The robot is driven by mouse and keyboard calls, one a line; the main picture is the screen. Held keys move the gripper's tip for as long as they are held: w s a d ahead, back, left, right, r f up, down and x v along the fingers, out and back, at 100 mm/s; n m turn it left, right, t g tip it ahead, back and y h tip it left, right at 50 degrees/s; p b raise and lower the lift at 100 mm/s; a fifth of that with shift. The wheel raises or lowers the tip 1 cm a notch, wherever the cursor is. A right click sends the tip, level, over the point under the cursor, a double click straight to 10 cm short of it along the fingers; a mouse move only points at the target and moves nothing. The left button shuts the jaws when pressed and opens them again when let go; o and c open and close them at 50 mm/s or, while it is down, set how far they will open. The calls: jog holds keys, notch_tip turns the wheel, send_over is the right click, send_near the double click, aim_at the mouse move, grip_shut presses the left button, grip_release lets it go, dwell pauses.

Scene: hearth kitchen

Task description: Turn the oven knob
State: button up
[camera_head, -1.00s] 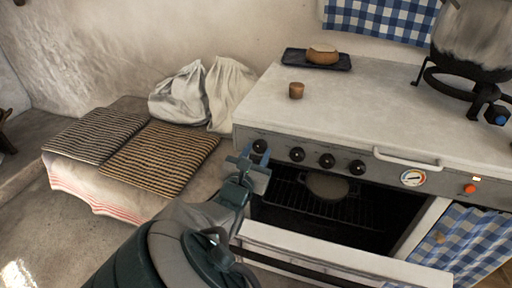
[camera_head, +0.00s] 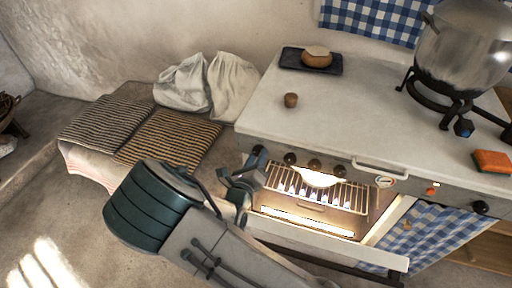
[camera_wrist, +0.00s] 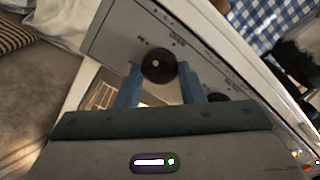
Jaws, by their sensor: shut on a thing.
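The oven knob (camera_wrist: 158,66) is a round black knob on the grey front panel of the stove (camera_head: 350,115). It sits at the left end of the knob row. In the wrist view my gripper (camera_wrist: 160,82) has its blue fingers on either side of this knob and is shut on it. In the head view my gripper (camera_head: 256,158) is at the panel's left end and covers most of the knob.
The lowered oven door (camera_head: 330,240) juts out in front of the stove. A big metal pot (camera_head: 468,50) stands on a burner at the right. A dark tray (camera_head: 290,62) with bread and a small brown cup (camera_head: 291,100) are on the top. Striped cushions (camera_head: 165,138) lie at left.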

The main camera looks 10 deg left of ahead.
jog(key=shift+r+n+p, duration=0.1)
jog(key=shift+n+p, duration=1)
jog(key=shift+p, duration=0.1)
jog(key=o, duration=1)
jog(key=s, duration=0.9)
jog(key=s+a, duration=0.1)
jog(key=s, duration=0.3)
jog(key=shift+s, duration=0.4)
